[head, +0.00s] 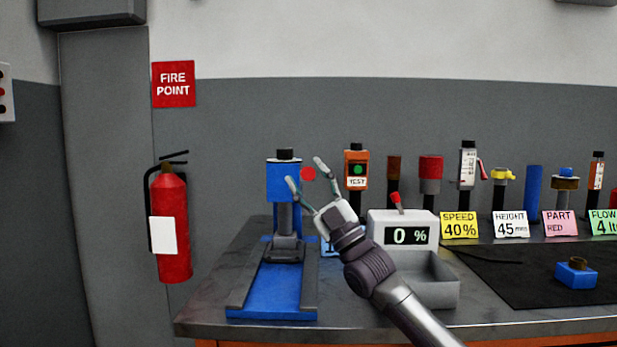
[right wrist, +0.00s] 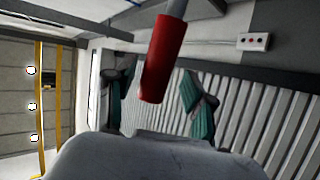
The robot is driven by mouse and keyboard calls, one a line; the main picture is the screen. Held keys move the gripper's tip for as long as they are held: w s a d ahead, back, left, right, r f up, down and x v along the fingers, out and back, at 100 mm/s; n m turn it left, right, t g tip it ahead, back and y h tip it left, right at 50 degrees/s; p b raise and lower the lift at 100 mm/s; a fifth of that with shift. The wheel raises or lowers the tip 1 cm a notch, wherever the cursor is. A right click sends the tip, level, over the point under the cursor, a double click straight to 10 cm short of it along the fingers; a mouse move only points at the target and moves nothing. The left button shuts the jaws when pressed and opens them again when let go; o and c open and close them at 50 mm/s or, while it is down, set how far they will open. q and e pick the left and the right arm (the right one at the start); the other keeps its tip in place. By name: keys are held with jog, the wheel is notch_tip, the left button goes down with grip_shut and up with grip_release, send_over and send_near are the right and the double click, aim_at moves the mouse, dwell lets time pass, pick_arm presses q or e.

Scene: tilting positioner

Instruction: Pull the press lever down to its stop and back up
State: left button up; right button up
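The blue press (head: 283,182) stands at the left end of the bench, with a grey column and a blue base. Its lever ends in a red knob (head: 308,174), seen beside the press head. In the right wrist view the red grip (right wrist: 155,62) hangs on a grey rod. My right gripper (head: 305,171) is open, its two fingers spread either side of the red knob in the head view. The right wrist view shows the teal finger pads apart, with the grip between them in the picture; I see no firm contact. My left gripper is not in view.
A white display box (head: 402,228) reading 0 % with a grey tray stands right of the press. Several tools and label cards line the bench back. A blue block (head: 576,274) lies on a dark mat (head: 505,285). A fire extinguisher (head: 169,225) hangs at left.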

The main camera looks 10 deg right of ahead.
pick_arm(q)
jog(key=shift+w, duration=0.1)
pick_arm(e)
jog(key=shift+r, duration=0.1)
jog(key=v, duration=0.7)
jog(key=shift+s+f, duration=0.15)
jog(key=shift+f, duration=0.1)
